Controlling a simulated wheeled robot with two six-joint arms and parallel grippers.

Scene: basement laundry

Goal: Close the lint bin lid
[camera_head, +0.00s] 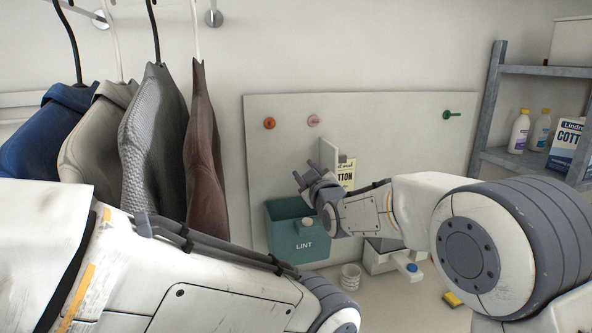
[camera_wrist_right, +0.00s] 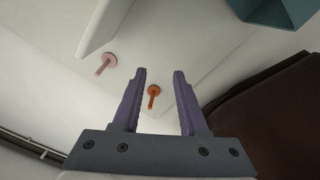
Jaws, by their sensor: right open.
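The teal lint bin (camera_head: 283,240), labelled LINT, stands against the pegboard in the head view. Its top looks open, with a dark inside, and a pale round knob (camera_head: 307,222) shows at its front. I cannot make out the lid clearly. A teal corner of the bin (camera_wrist_right: 283,12) shows at the top right of the right wrist view. My right gripper (camera_head: 305,172) is above the bin's right side, apart from it. In the right wrist view its two fingers (camera_wrist_right: 160,73) are apart and empty. My left arm crosses the lower left; its gripper is out of view.
A pale board (camera_head: 400,130) carries orange (camera_head: 269,123), pink (camera_head: 313,120) and green (camera_head: 450,114) pegs. A white panel (camera_head: 328,156) juts out near my right gripper. Clothes (camera_head: 150,140) hang at left.

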